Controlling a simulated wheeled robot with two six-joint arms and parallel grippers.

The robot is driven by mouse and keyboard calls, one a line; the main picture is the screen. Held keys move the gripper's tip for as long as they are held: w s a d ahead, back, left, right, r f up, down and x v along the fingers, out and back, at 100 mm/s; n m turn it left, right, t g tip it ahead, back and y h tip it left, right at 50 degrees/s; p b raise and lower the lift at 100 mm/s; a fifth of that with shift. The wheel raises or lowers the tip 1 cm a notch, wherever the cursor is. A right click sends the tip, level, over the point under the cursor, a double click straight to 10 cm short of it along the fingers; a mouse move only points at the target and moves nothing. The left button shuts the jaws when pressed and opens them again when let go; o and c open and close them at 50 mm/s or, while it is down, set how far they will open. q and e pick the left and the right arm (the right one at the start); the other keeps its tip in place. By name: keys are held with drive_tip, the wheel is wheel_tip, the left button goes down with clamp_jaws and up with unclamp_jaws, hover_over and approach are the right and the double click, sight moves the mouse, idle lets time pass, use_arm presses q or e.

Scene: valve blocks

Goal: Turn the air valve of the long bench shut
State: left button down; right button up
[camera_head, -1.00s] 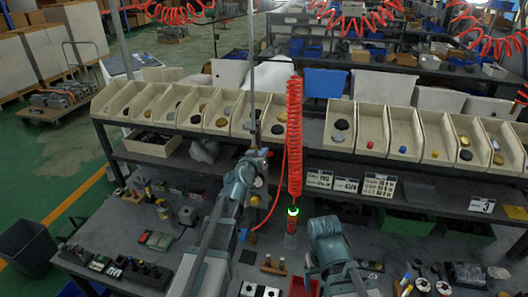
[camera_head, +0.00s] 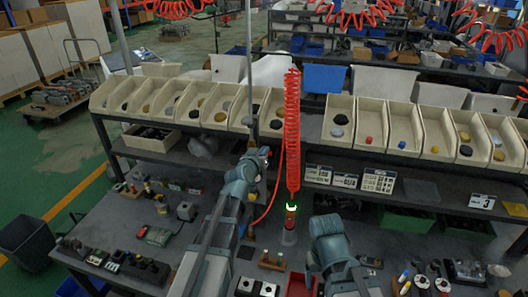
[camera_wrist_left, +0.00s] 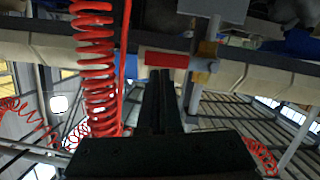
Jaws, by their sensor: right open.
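My left gripper (camera_wrist_left: 162,76) points up at the handle. Its dark fingers look closed together, with their tips just below the red bar; whether they touch it I cannot tell. In the head view my left arm reaches over the long bench (camera_head: 115,215) towards the pole, and its wrist hides the valve area. My right arm is at the lower middle; its gripper does not show.
A row of cream bins (camera_head: 395,128) stands on the shelf behind. Blocks and small parts lie on the bench, with bare patches between them.

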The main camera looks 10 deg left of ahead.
use_arm(q)
drive_tip(key=shift+r, duration=0.1)
drive_tip(key=s+r+p, duration=0.6)
drive_tip(key=s, duration=0.3)
drive_tip(key=shift+s+a, duration=0.25)
drive_tip(key=shift+s, duration=0.15)
drive_tip(key=shift+r, duration=0.1)
